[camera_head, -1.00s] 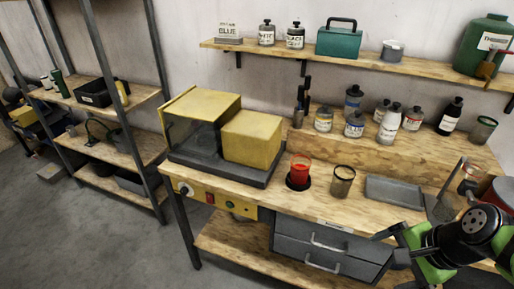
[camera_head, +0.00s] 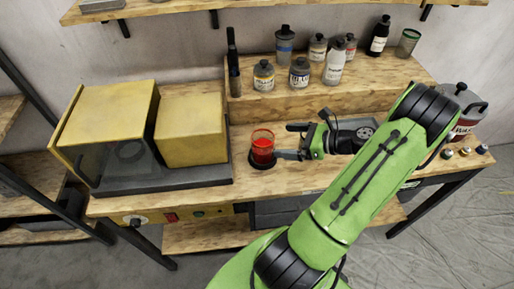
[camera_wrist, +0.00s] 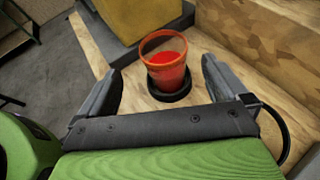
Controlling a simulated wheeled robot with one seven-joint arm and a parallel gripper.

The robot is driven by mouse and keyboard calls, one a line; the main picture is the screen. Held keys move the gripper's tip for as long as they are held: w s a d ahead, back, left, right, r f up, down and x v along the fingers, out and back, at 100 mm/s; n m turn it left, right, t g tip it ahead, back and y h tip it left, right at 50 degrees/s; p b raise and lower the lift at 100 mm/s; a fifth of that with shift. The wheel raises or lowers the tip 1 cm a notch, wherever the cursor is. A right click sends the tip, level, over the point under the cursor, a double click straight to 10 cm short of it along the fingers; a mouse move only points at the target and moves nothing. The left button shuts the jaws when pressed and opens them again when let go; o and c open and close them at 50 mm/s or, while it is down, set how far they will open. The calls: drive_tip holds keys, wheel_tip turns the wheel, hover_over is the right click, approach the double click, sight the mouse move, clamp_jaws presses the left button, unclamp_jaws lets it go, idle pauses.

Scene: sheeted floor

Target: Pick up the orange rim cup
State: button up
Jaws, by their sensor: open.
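The orange rim cup (camera_head: 262,146) is clear with red contents and stands upright on a round black base on the workbench. In the wrist view the cup (camera_wrist: 166,68) is just ahead of my gripper, between the lines of its two fingers. My gripper (camera_head: 287,142) is open and low over the bench, right of the cup. In the wrist view my gripper (camera_wrist: 160,75) has its fingers spread wide, with nothing held between them. One finger appears close to the cup's right side in the head view; whether it touches cannot be told.
A yellow machine (camera_head: 190,130) on a dark base stands left of the cup. Several bottles (camera_head: 300,74) and a green-rimmed cup (camera_head: 409,42) stand on the raised wooden step behind. A dark-lidded container (camera_head: 462,112) is at the right. My arm hides part of the bench.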

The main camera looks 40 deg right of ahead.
approach(254, 139)
drive_tip(key=x, duration=0.3)
drive_tip(key=shift+w+a+r, duration=0.2)
drive_tip(key=shift+a+r, duration=0.05)
drive_tip(key=shift+a, duration=0.1)
drive_tip(key=b+x, duration=0.1)
drive_tip(key=x, duration=0.4)
drive_tip(key=shift+w+d+f, duration=0.1)
drive_tip(key=shift+f, duration=0.1)
drive_tip(key=shift+r, duration=0.1)
drive_tip(key=shift+c, duration=0.3)
